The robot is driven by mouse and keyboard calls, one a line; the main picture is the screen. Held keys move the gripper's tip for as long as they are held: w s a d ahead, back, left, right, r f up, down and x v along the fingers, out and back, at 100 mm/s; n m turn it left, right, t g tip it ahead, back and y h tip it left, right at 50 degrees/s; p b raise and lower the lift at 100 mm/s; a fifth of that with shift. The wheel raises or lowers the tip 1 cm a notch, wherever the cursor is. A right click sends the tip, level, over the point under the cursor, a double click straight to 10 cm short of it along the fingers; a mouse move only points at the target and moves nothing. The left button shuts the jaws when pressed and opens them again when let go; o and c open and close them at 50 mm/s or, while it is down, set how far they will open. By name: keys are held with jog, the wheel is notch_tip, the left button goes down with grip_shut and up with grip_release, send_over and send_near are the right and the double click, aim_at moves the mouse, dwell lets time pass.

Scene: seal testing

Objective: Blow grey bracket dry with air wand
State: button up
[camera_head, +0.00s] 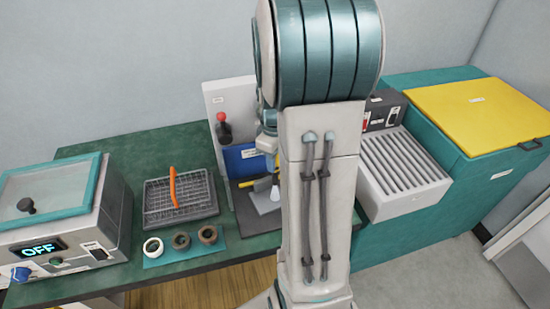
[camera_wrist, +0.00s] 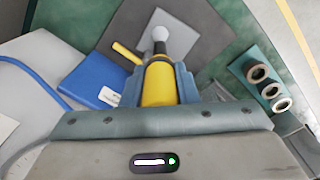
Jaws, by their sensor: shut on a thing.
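My gripper (camera_wrist: 160,82) is shut on a yellow tool with a black collar, which looks like the air wand (camera_wrist: 158,90). In the head view my arm hides most of the gripper and wand. Beyond the black collar, in line with the wand, is a pale rounded tip (camera_wrist: 160,34); I cannot tell if it belongs to the wand. Below it lies a light grey flat piece (camera_wrist: 195,32), possibly the grey bracket, on a dark grey mat (camera_wrist: 122,30). The grey piece also shows in the head view (camera_head: 262,206). Whether the wand touches it is unclear.
A small yellow rod (camera_wrist: 126,53) and blue block (camera_wrist: 95,82) are close left of the wand. A wire basket (camera_head: 160,214) with an orange handle (camera_head: 173,187) and a teal mat (camera_head: 158,260) with three rings lie left. A ribbed grey unit (camera_head: 405,175) stands right.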

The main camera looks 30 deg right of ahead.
dwell(0.5)
jog(key=shift+r+p, duration=1.8)
jog(key=shift+r, duration=0.75)
jog(key=shift+f, duration=0.15)
